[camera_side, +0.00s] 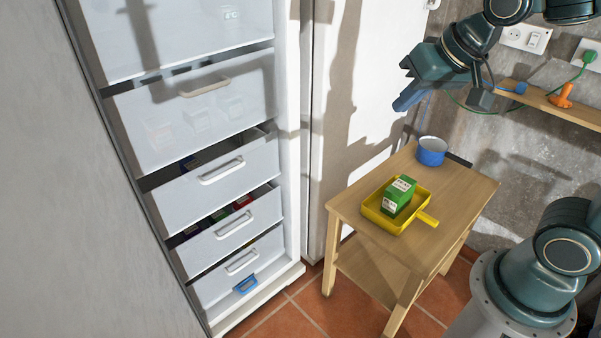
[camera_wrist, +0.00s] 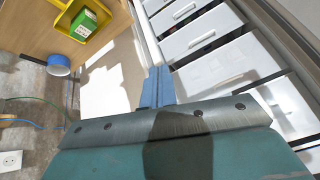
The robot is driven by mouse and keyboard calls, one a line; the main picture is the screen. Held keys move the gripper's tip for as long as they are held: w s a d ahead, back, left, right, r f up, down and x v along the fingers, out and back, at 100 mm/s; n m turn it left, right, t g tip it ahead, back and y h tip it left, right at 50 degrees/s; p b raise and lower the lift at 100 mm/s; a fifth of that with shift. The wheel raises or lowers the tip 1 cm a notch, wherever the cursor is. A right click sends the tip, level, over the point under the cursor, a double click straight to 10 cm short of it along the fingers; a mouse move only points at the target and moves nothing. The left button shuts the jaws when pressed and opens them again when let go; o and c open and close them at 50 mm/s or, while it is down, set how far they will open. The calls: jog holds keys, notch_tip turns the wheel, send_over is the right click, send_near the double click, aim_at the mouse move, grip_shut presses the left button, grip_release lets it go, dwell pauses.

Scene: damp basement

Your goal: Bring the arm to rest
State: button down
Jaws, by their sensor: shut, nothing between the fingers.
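My gripper (camera_side: 409,100) is raised in the air at the upper right of the side view, above and to the left of the blue pot. Its blue fingers are shut together and hold nothing. In the wrist view my gripper (camera_wrist: 159,72) points toward the space between the wooden table (camera_wrist: 30,15) and the freezer drawers. The fingers touch nothing that I can see.
The table (camera_side: 445,193) holds a yellow tray (camera_side: 409,219) with a green box (camera_side: 398,195), and a blue pot (camera_side: 431,152). The white freezer's drawers (camera_side: 215,180) stand at left, some slightly pulled out. A wall shelf (camera_side: 560,107) holds an orange item (camera_side: 562,97).

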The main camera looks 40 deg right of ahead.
jog(key=s+n, duration=0.3)
jog(key=s, duration=0.9)
jog(key=shift+d+f+n+g, duration=0.2)
jog(key=shift+f+n+g, duration=0.2)
jog(key=shift+f, duration=0.05)
